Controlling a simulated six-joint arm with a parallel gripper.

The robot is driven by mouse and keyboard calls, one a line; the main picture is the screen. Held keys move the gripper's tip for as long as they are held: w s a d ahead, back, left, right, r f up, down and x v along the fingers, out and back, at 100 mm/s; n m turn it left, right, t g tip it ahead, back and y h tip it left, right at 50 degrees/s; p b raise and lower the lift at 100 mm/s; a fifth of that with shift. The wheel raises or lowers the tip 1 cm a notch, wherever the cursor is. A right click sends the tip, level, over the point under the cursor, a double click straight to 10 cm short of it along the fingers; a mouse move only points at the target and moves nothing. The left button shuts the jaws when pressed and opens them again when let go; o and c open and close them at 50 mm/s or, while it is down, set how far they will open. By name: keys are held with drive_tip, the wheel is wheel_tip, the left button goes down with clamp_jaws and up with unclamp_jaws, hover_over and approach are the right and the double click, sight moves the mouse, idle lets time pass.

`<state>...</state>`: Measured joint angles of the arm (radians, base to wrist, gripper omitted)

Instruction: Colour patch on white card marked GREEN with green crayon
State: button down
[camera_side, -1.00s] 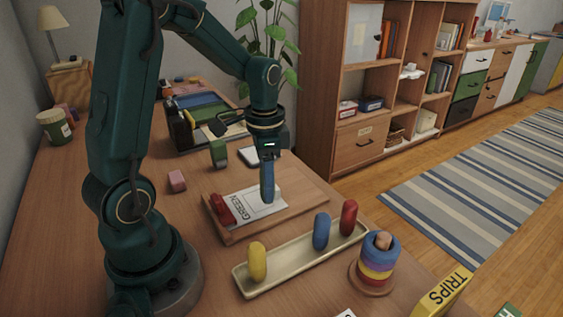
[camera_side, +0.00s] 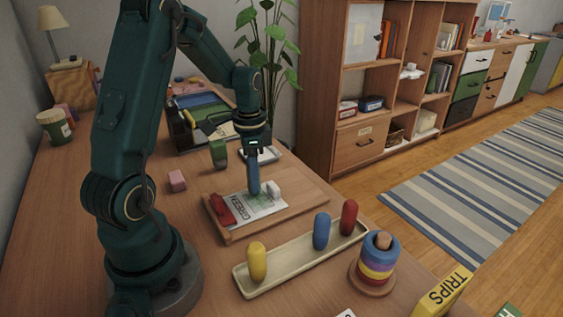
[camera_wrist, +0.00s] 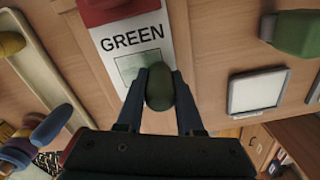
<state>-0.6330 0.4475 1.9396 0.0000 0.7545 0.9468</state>
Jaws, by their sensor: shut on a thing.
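My gripper (camera_wrist: 160,92) is shut on a dark green crayon (camera_wrist: 160,92), its two fingers on either side of it. In the side view my gripper (camera_side: 254,190) points down over the card, and its fingers hide most of the crayon. The white card (camera_wrist: 103,18) bears the word GREEN in black. A pale green patch (camera_wrist: 128,68) shows on it, partly behind the crayon. The crayon's tip is at the patch; I cannot tell whether it touches. In the side view the card (camera_side: 240,212) lies on a wooden board (camera_side: 297,203).
A red holder (camera_side: 221,209) and a white block (camera_side: 273,189) sit at the card's ends. A long tray (camera_side: 290,262) holds yellow, blue and red crayons in front. A ring stacker (camera_side: 376,265) stands beside it. A green block (camera_side: 218,153) and pink block (camera_side: 177,181) are behind.

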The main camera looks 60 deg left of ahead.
drive_tip(key=shift+a, duration=0.9)
drive_tip(key=d, duration=0.8)
drive_tip(key=shift+s+d, duration=0.15)
drive_tip(key=shift+d, duration=0.15)
drive_tip(key=shift+s+a, duration=0.1)
drive_tip(key=shift+s, duration=0.3)
drive_tip(key=shift+w+a, duration=0.1)
drive_tip(key=shift+a, duration=3.85)
drive_tip(key=shift+d, duration=3.85)
drive_tip(key=shift+d+r, duration=0.15)
drive_tip(key=shift+r, duration=0.05)
wheel_tip(320, 180, up, 8)
drive_tip(key=shift+f, duration=0.2)
